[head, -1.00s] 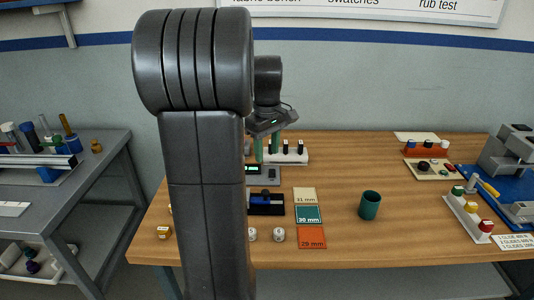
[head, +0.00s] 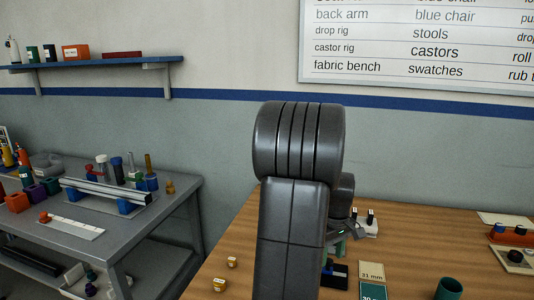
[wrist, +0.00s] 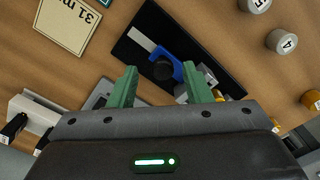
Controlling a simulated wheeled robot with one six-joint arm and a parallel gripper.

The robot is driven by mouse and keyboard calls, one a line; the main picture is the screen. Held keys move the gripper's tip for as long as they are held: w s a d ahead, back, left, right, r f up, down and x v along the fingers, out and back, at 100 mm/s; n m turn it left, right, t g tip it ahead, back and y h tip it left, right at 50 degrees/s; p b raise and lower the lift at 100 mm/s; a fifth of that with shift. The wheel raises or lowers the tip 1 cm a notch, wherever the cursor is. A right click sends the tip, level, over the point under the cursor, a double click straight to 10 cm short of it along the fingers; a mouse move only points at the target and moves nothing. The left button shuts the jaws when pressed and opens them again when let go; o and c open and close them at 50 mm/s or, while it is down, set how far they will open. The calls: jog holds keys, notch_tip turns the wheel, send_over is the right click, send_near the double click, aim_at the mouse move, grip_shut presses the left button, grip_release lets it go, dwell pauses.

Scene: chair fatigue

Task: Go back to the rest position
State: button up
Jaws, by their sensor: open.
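My gripper shows in the wrist view (wrist: 165,88) with two green fingers apart and nothing between them. It is above the wooden table (head: 410,240), over a black tray (wrist: 205,50) that holds a blue part with a dark round knob (wrist: 162,69). In the head view my own arm covers most of the gripper and part of the table; only a bit of green finger shows.
A "31 mm" card (head: 372,271) and a green cup (head: 449,289) are on the table. Two small yellow-labelled pieces (head: 219,284) lie left of my arm. A grey bench (head: 120,225) with several parts stands at left, below a wall shelf (head: 100,64).

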jog(key=shift+f, duration=0.65)
jog(key=shift+w+a, duration=0.2)
jog(key=shift+a, duration=0.4)
